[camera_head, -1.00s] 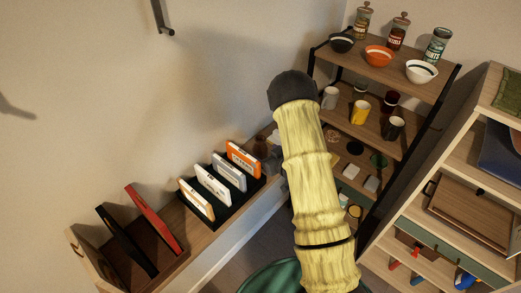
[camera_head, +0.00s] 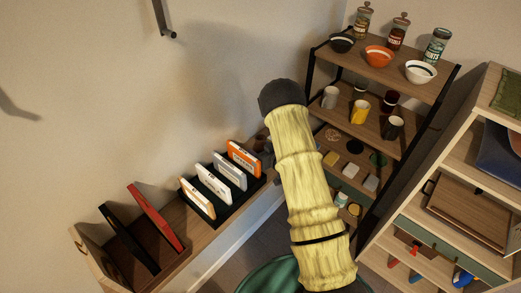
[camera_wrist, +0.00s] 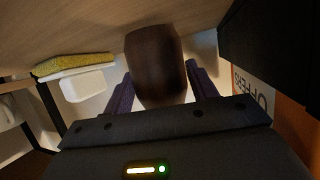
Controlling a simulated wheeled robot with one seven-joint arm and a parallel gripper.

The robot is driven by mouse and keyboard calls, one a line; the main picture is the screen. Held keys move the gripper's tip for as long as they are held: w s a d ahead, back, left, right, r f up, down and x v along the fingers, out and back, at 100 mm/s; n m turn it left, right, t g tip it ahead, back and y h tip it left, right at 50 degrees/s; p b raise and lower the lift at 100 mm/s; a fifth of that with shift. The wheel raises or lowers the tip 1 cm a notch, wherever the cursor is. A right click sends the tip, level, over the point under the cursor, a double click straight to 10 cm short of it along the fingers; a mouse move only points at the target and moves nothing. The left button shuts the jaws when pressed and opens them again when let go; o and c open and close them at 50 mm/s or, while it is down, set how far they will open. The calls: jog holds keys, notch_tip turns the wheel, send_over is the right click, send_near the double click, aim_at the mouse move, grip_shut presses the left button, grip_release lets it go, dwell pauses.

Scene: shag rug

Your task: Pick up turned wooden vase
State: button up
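The turned wooden vase (camera_wrist: 155,62) is dark brown and rounded. In the wrist view it stands between the two purple fingers of my gripper (camera_wrist: 160,72), one finger on each side. The fingers are spread about as wide as the vase, and I cannot tell whether they touch it. In the head view my gripper (camera_head: 262,143) is mostly hidden behind my yellow-sleeved arm, at the far right end of the wooden ledge. The vase is mostly hidden there too.
Several upright cases (camera_head: 213,185) stand in a dark rack on the ledge, just left of my gripper. An orange case (camera_wrist: 262,105) is close at right in the wrist view. A shelf unit (camera_head: 385,75) with bowls, jars and mugs stands to the right.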

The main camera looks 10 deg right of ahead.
aim_at(261, 138)
jog(key=c, duration=0.7)
jog(key=shift+r+b, duration=1.2)
jog(key=shift+r, duration=3.8)
